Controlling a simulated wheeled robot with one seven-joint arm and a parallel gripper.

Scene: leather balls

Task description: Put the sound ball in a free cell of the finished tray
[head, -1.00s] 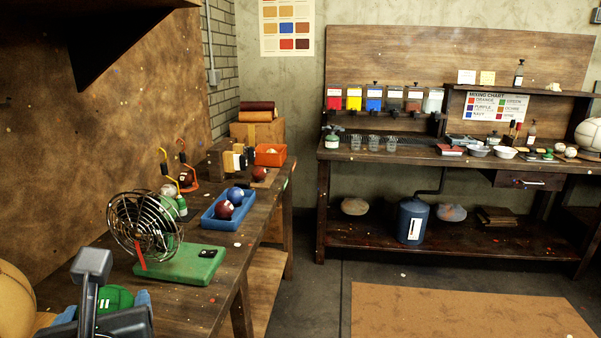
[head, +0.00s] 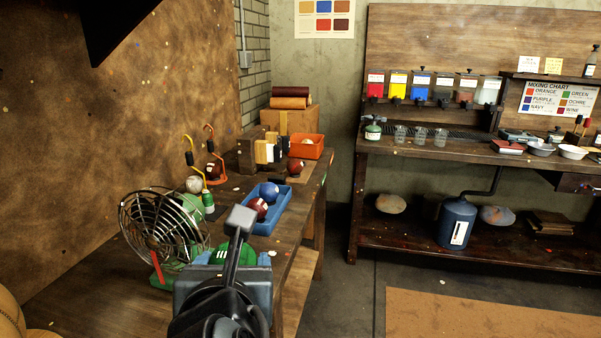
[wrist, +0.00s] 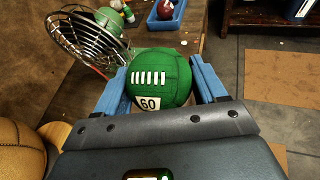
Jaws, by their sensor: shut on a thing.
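My gripper (wrist: 160,72) is shut on a green ball (wrist: 172,68) with white lacing and a white tag reading 60. The ball sits between the two blue fingers in the wrist view. A blue tray (head: 266,229) lies on the bench beyond my gripper, holding a blue ball (head: 269,190) and a dark red ball (head: 258,208). Its near part also shows at the top of the wrist view (wrist: 156,26). Its cell walls cannot be made out.
A wire-caged fan (head: 150,228) stands left of my gripper. An orange bin (head: 306,147) stands farther back. A tan ball (wrist: 20,150) is at near left. Open floor lies to the right.

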